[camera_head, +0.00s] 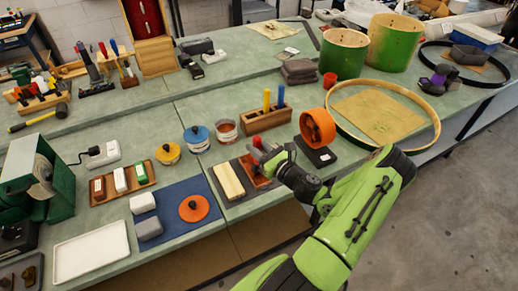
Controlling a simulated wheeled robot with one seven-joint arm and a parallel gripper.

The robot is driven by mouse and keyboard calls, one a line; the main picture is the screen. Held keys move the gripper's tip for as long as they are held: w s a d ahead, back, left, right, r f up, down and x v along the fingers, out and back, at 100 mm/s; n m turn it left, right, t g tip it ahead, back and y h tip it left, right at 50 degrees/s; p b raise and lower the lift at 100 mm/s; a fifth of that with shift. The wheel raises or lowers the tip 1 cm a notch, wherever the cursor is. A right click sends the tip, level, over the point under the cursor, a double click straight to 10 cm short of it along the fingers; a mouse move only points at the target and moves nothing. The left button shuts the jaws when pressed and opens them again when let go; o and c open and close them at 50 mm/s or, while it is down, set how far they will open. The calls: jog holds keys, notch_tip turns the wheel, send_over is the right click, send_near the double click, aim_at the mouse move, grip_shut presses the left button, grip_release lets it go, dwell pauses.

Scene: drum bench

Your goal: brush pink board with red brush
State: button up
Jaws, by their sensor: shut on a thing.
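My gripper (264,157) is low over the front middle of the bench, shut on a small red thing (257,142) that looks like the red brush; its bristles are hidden. Just below the gripper a reddish board (250,172) lies on a dark mat (217,180), partly covered by the gripper. Its colour reads more red-brown than pink. A pale wooden board (229,181) lies beside it to the left. I cannot tell whether the brush touches the reddish board.
An orange wheel on a stand (317,128) stands close right of my gripper. A wooden block with blue and yellow handles (266,119) stands behind. A large hoop (431,120) lies at right. A blue mat (172,214) with an orange disc (194,208) lies at left.

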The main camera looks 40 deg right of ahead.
aim_at(257, 138)
notch_tip(257, 138, up, 6)
jog(key=p, duration=0.5)
jog(key=shift+r+p, duration=0.15)
jog(key=shift+p, duration=0.2)
jog(key=w+a+f+n+g+y, duration=0.1)
jog(key=a+n+g+y, duration=0.2)
jog(key=a, duration=1)
jog(key=w+a+f+n+g+y, duration=0.1)
jog(key=a+n+g+y, duration=0.3)
jog(key=a+n+y, duration=0.4)
jog(key=a+y, duration=0.4)
jog(key=a, duration=0.1)
jog(key=shift+a+f+g, duration=0.15)
jog(key=shift+f+g, duration=0.05)
jog(key=shift+g, duration=0.1)
